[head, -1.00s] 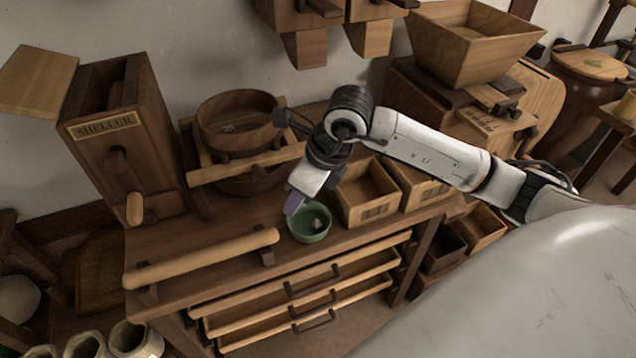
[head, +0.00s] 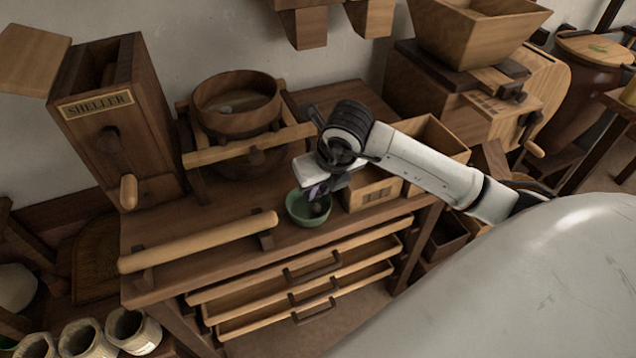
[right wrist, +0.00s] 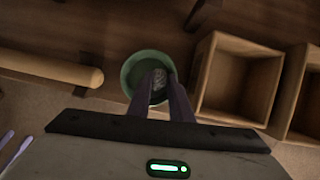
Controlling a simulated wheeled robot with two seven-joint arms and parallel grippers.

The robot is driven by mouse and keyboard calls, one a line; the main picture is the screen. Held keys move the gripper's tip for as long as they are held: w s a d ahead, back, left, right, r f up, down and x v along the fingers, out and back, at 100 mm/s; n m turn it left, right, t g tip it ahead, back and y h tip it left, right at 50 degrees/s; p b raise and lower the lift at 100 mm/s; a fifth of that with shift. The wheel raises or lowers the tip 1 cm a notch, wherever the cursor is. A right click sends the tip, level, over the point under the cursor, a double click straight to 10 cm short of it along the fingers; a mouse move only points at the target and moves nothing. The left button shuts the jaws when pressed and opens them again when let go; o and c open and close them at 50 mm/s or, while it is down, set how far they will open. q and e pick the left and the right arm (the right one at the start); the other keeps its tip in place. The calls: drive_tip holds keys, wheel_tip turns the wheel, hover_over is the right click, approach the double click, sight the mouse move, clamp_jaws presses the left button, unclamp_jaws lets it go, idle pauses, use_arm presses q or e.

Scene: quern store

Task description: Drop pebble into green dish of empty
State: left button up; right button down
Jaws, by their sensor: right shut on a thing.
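The small green dish (head: 296,209) stands on the wooden bench, left of the open wooden boxes. It also shows in the right wrist view (right wrist: 129,72). A grey pebble (head: 318,208) shows at the dish's inside. My right gripper (head: 313,191) reaches down over the dish from above. In the right wrist view its two fingers (right wrist: 159,88) close in on the grey pebble (right wrist: 158,77) within the dish's outline; whether the pebble touches the dish floor is unclear. Two lavender prongs at the lower left, which look like my left gripper (right wrist: 18,138), stand apart and empty.
A wooden roller (head: 200,242) lies along the bench front, left of the dish. An open box (head: 374,194) stands close right of it. A round sieve tub (head: 236,121) on a frame and a sheller (head: 118,130) stand behind and left. Drawers (head: 300,290) are partly open below.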

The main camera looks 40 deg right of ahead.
drive_tip(key=shift+f, duration=0.35)
drive_tip(key=c, duration=1.5)
unclamp_jaws()
drive_tip(key=v, duration=1)
drive_tip(key=shift+s+r, duration=0.1)
drive_tip(key=shift+r, duration=0.05)
drive_tip(key=shift+a, duration=0.1)
